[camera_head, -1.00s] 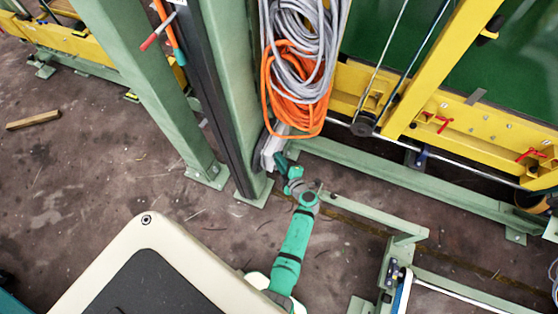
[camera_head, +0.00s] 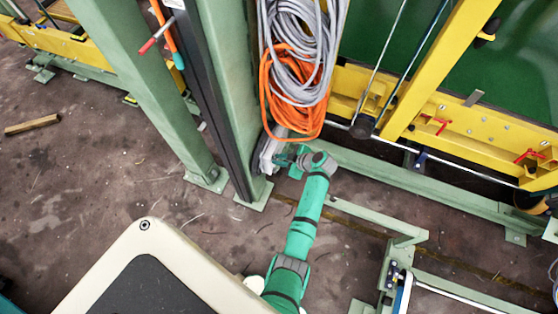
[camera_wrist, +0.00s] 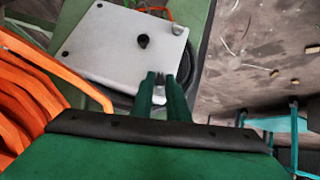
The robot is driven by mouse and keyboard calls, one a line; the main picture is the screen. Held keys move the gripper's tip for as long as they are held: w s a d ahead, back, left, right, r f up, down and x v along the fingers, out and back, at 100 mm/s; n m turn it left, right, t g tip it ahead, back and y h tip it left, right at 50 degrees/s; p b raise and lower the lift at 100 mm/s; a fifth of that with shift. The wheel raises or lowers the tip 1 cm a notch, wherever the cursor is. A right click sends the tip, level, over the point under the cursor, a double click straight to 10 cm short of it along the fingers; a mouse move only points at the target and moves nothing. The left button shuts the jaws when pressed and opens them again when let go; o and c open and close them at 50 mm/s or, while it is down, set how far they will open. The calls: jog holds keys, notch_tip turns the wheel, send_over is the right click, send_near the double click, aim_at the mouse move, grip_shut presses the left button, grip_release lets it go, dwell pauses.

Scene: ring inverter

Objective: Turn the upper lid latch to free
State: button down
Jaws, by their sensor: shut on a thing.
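The inverter's light grey lid (camera_wrist: 115,40) fills the upper left of the wrist view, with a black knob near its middle. Small dark fittings sit near its edges, one of them at the right edge (camera_wrist: 178,30). The inverter (camera_head: 268,154) shows as a narrow grey box beside the green post in the head view. My gripper (camera_wrist: 160,77) is at the lid's lower right edge, its two green fingers close together. A small pale piece, apparently the lid latch (camera_wrist: 159,97), shows between them. Its turn angle is unclear. In the head view the fingers are largely hidden at the box.
Orange cable coils (camera_head: 292,95) hang just above the box, and they crowd the left of the wrist view (camera_wrist: 28,105). A green post (camera_head: 230,90) stands beside the box. A low green floor rail (camera_head: 400,180) runs to the right. Open floor lies to the left.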

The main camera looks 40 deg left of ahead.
jog(key=shift+w+a+m+g, duration=0.1)
jog(key=shift+w+m+g, duration=0.1)
jog(key=shift+m+g, duration=0.45)
jog(key=shift+g+h, duration=0.3)
jog(key=shift+g, duration=0.05)
jog(key=c, duration=1.9)
grip_release()
jog(key=v, duration=1)
jog(key=shift+d+r, duration=0.3)
